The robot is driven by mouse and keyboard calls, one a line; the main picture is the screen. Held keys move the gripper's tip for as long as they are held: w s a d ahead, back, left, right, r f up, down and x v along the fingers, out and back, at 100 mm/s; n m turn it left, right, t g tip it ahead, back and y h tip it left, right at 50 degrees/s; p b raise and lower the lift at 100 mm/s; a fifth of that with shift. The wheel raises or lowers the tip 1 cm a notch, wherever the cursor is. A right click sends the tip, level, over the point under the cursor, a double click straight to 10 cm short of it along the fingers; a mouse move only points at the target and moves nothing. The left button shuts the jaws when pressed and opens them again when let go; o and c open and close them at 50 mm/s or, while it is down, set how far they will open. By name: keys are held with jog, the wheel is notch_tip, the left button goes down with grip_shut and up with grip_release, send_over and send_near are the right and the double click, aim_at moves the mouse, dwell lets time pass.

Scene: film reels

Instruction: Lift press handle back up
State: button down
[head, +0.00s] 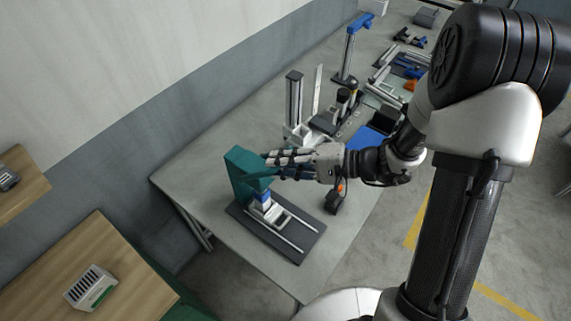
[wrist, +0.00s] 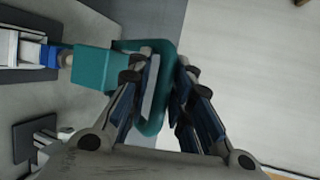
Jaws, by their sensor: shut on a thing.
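The press is teal, and its upper body (head: 242,164) stands at the left end of a dark base plate (head: 300,240) with two pale rails. A blue and white part (head: 263,206) sits below the teal head. My gripper (head: 270,163) reaches in from the right at the top of the press. In the wrist view, a teal rounded loop (wrist: 169,52), apparently the press handle, passes between the fingers of my gripper (wrist: 165,80). The fingers are shut on it and partly hide it. The teal block (wrist: 92,68) of the press shows left of the loop.
The press stands on a grey table (head: 195,160). Behind my arm are a grey post (head: 294,98), a blue post device (head: 352,45) and other equipment. A small black tool (head: 334,203) lies close to the base plate. A wooden table (head: 120,285) stands at lower left.

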jog(key=w+a+r+m+g+h+p, duration=0.1)
jog(key=w+a+r+g+h+p, duration=0.1)
jog(key=w+a+r+h+p, duration=0.3)
jog(key=w+a+p, duration=0.1)
jog(key=a+p, duration=0.1)
jog(key=shift+a+m+g, duration=0.3)
jog(key=shift+a+g, duration=0.1)
jog(key=shift+w, duration=0.1)
jog(key=c, duration=1.8)
grip_release()
jog(key=shift+o, duration=1.1)
jog(key=shift+a+f, duration=0.15)
jog(key=shift+a, duration=0.05)
